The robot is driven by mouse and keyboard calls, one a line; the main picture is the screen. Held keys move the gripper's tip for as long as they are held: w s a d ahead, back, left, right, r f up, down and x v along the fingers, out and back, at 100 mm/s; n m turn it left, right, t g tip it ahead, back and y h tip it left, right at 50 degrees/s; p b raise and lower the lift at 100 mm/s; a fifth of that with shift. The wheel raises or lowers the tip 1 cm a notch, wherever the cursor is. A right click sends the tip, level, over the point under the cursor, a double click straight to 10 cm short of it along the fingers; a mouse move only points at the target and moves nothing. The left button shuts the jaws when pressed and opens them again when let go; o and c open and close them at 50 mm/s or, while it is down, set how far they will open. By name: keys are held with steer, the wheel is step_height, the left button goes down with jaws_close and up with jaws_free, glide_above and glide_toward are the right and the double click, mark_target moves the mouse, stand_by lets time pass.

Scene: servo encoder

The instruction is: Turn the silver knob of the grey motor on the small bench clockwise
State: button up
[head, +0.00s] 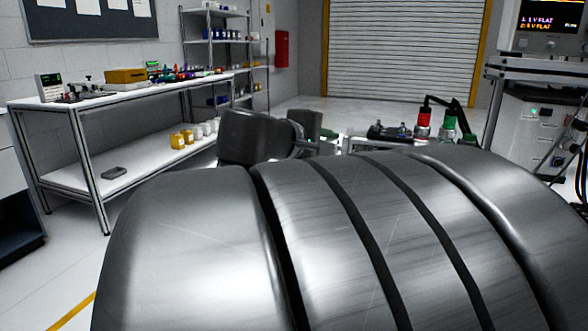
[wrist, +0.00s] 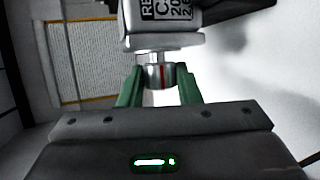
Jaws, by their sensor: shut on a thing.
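The silver knob (wrist: 154,75) shows in the wrist view at the upper middle, with a thin red mark on its side. My gripper (wrist: 160,80) has its two green fingers on either side of the knob and is shut on it. Just beyond the knob is the grey motor (wrist: 165,42), with a printed label in black and white. In the head view, my own arm fills the lower middle and hides the knob and the motor. Only part of the small bench (head: 358,145) shows there, behind my arm.
A long workbench (head: 150,90) with tools and boxes stands at the left. Bottles with red (head: 424,118) and green (head: 449,124) tops stand behind my arm. A machine (head: 540,110) is at the right. Open floor (head: 330,106) lies before the roller door.

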steer(key=f+b, duration=0.1)
steer(key=b, duration=0.2)
steer(key=shift+t+h, duration=0.4)
steer(key=shift+r+m+b, duration=0.15)
steer(key=shift+m+b, duration=0.15)
steer(key=shift+b, duration=0.3)
steer(key=shift+r+t+h+b, duration=0.15)
steer(key=shift+t+h+b, duration=0.15)
steer(key=o, duration=1)
steer(key=shift+c, duration=0.2)
steer(key=shift+s, duration=0.1)
